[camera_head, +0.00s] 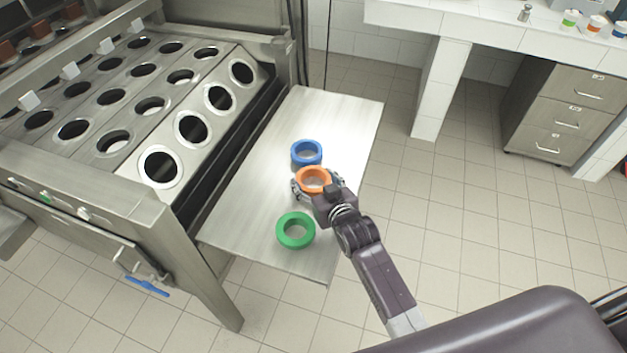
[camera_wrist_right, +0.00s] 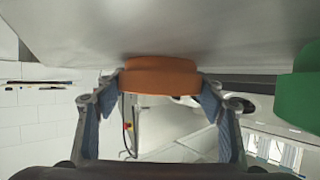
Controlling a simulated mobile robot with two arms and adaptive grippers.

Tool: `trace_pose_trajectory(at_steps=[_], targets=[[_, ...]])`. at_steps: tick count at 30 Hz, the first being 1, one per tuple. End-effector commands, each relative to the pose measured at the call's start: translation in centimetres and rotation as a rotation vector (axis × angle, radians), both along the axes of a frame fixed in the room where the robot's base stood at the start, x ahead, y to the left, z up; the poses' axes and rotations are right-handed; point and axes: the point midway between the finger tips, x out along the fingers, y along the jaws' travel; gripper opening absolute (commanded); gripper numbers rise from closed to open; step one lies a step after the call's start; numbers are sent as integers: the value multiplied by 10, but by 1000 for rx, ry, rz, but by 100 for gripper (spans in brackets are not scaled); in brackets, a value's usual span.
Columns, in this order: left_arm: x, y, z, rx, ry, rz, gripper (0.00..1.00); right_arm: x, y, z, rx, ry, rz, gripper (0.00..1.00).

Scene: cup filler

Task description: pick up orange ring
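The orange ring (camera_head: 313,179) lies at the steel side table, between a blue ring (camera_head: 306,152) and a green ring (camera_head: 295,230). My right gripper (camera_head: 316,185) reaches in from the lower right, one finger on each side of the orange ring. My left gripper is in neither view.
The steel table (camera_head: 262,150) is bare around the rings. A steel machine (camera_head: 110,215) with rows of round holes stands along its left side. The green ring (camera_wrist_right: 298,92) is at the right edge of the wrist view. A drawer cabinet (camera_head: 560,110) stands far right.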

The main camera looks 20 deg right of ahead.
Motion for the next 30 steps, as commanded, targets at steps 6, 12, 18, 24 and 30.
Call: trace_pose_trajectory(at_steps=[6, 12, 18, 24, 30], targets=[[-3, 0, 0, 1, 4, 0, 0, 0, 0, 0, 0, 0, 0, 39], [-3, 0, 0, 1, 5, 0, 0, 0, 0, 3, 0, -1, 0, 39], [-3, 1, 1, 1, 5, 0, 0, 1, 0, 22, 1, -5, 0, 39], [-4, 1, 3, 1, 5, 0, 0, 1, 0, 72, 1, -10, 1, 39], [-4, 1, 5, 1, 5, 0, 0, 1, 0, 131, 1, -8, 1, 39]])
